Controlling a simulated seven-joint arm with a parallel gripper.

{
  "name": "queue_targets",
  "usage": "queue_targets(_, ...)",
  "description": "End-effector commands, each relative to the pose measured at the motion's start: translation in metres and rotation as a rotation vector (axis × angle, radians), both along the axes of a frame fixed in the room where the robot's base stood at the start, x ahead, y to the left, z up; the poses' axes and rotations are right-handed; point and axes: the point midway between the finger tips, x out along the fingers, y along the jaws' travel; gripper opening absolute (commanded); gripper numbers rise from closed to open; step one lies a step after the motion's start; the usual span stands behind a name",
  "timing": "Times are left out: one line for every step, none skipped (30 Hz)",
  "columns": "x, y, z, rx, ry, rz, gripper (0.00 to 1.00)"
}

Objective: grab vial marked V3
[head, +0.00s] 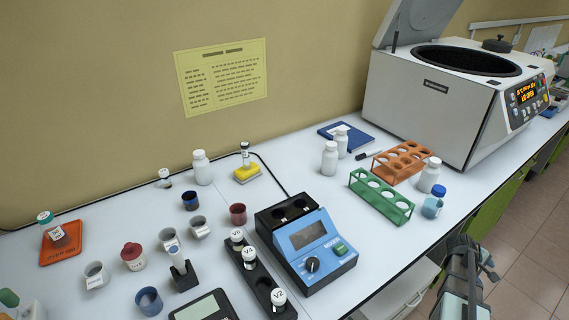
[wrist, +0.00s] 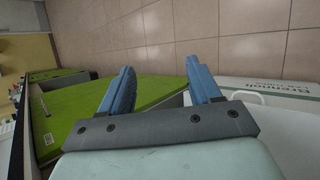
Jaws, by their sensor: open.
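No label reading V3 is legible in either view. A black vial rack (head: 262,272) on the bench holds white-capped vials; their caps read V4 (head: 249,253), V2 (head: 278,297), and one that looks like V6 (head: 237,235). Other small vials stand apart: one at the yellow block (head: 246,150), one by the wall (head: 165,175), and a teal-capped one (head: 52,226) on an orange tray; their marks are too small to read. My gripper (wrist: 160,88) is open and empty, over the floor beside the bench. In the head view my arm's end shows at lower right, far from the rack.
A blue device (head: 307,245) stands right of the rack. Green (head: 381,197) and orange (head: 402,162) tube racks, white bottles (head: 329,158) and an open-lidded centrifuge (head: 440,105) stand further right. Several cups (head: 149,300) crowd the left. Green cabinet fronts (wrist: 85,120) lie below the bench.

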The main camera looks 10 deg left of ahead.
Motion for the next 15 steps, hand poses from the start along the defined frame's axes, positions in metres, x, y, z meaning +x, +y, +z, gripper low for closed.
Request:
queue_targets(0.011, -0.015, 0.018, -0.044, 0.012, 0.026, 0.63)
queue_targets(0.016, -0.021, 0.028, -0.071, 0.023, 0.043, 0.63)
queue_targets(0.022, -0.030, 0.042, -0.103, 0.037, 0.065, 0.63)
queue_targets(0.027, -0.035, 0.052, -0.127, 0.047, 0.079, 0.63)
queue_targets(0.032, -0.040, 0.063, -0.147, 0.056, 0.091, 0.63)
queue_targets(0.038, -0.045, 0.076, -0.172, 0.067, 0.104, 0.63)
queue_targets(0.042, -0.047, 0.087, -0.186, 0.073, 0.113, 0.63)
queue_targets(0.047, -0.049, 0.097, -0.200, 0.078, 0.119, 0.63)
queue_targets(0.054, -0.049, 0.111, -0.209, 0.080, 0.124, 0.63)
queue_targets(0.059, -0.047, 0.120, -0.209, 0.080, 0.124, 0.63)
queue_targets(0.064, -0.044, 0.130, -0.208, 0.076, 0.124, 0.63)
queue_targets(0.071, -0.038, 0.141, -0.199, 0.071, 0.122, 0.63)
queue_targets(0.076, -0.033, 0.149, -0.191, 0.065, 0.120, 0.63)
queue_targets(0.080, -0.027, 0.156, -0.178, 0.058, 0.115, 0.63)
queue_targets(0.087, -0.019, 0.167, -0.160, 0.048, 0.110, 0.63)
